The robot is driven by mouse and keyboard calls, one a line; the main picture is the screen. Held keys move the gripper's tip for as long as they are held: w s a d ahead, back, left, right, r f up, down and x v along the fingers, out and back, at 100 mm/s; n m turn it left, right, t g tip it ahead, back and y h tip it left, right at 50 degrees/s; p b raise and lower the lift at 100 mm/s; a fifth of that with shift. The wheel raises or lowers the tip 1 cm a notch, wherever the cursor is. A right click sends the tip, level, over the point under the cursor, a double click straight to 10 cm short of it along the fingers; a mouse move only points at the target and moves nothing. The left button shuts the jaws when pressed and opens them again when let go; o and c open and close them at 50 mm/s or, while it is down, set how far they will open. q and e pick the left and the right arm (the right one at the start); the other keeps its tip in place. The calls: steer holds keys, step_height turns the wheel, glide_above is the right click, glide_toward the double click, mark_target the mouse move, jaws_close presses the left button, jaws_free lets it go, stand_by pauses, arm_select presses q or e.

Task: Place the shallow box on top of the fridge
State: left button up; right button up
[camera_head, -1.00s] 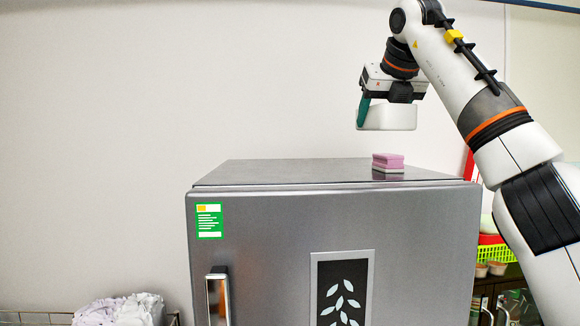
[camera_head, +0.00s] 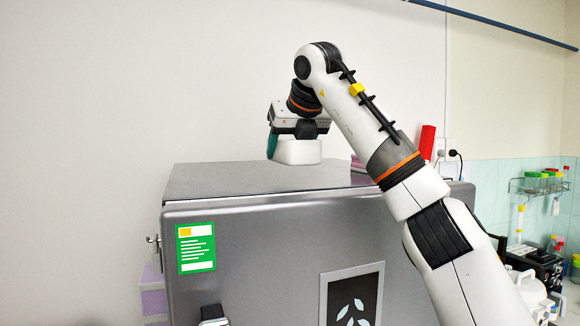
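The white shallow box (camera_head: 298,152) hangs from my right gripper (camera_head: 292,138), whose arm comes in from the right. A teal finger shows at the box's left side; the other finger is hidden. The box is roughly level, just over the back part of the grey fridge's (camera_head: 240,184) flat top. I cannot tell whether it touches the top. My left gripper is not in view.
Pink blocks (camera_head: 357,163) sit on the fridge top, partly hidden behind my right arm. The left part of the top is clear. A red object (camera_head: 427,141) stands behind the arm. A wire shelf (camera_head: 540,185) with jars hangs on the right wall.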

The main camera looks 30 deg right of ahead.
steer(key=shift+w+a+f, duration=0.15)
steer(key=shift+w+f, duration=0.05)
steer(key=shift+f, duration=0.25)
steer(key=shift+w+a+f, duration=0.15)
steer(key=shift+f, duration=0.3)
steer(key=shift+s+d+f+p, duration=0.2)
steer(key=shift+s+f+p, duration=0.15)
steer(key=shift+f, duration=0.4)
steer(key=shift+s+d+f, duration=0.15)
steer(key=shift+s+d, duration=0.05)
steer(key=shift+w, duration=0.1)
steer(key=shift+w+a+f, duration=0.1)
steer(key=shift+a, duration=0.05)
steer(key=o, duration=0.8)
steer(key=shift+a+f, duration=0.1)
steer(key=shift+c, duration=0.2)
steer(key=o, duration=0.4)
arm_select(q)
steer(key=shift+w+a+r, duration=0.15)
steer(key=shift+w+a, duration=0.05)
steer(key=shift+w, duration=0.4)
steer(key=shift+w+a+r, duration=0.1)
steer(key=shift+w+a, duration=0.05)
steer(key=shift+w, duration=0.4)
